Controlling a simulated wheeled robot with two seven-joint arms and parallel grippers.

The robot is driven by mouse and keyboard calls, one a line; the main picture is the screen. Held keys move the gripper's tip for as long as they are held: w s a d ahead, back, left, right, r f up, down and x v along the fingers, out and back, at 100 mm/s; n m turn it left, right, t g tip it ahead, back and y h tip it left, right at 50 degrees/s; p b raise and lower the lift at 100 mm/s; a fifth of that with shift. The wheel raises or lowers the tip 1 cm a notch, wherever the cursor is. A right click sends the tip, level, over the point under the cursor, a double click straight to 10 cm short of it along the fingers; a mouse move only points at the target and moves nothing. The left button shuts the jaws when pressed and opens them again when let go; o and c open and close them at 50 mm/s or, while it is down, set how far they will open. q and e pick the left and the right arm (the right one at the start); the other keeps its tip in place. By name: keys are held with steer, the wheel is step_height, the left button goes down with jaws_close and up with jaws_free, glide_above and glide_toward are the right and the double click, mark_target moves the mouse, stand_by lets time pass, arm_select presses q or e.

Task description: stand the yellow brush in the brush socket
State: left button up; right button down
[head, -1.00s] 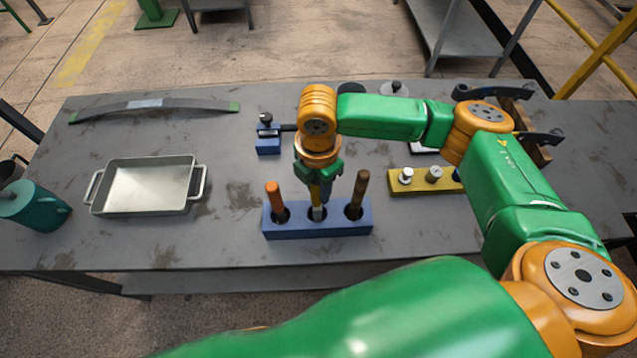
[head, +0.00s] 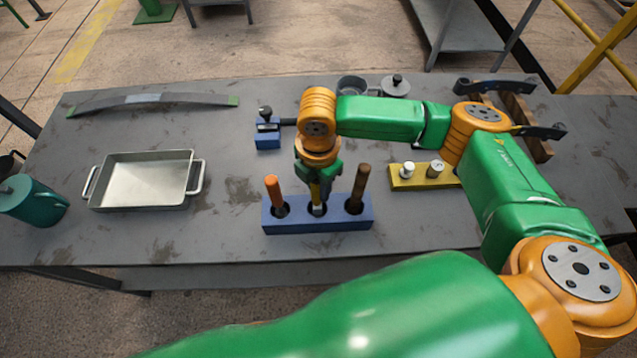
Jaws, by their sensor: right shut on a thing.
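The blue socket block (head: 318,226) stands near the front of the table, with several round holes in a row. An orange-handled brush (head: 274,193) stands in its left hole and a brown-handled one (head: 357,190) in its right hole. My right gripper (head: 318,186) is over the middle hole, shut on the yellow brush (head: 316,195). The brush is upright, with its lower end at the middle hole; how deep it sits cannot be told. The gripper hides most of the brush. My left gripper is not in view.
A metal tray (head: 140,202) and a teal mug (head: 32,200) are at the left. A small blue block (head: 268,142) is behind the socket block. A yellow block with pegs (head: 408,183) is to its right, near my right arm. The table between tray and socket block is clear.

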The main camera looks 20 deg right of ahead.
steer(key=shift+f+b, duration=0.4)
steer(key=shift+f, duration=0.6)
steer(key=c, duration=0.5)
jaws_free()
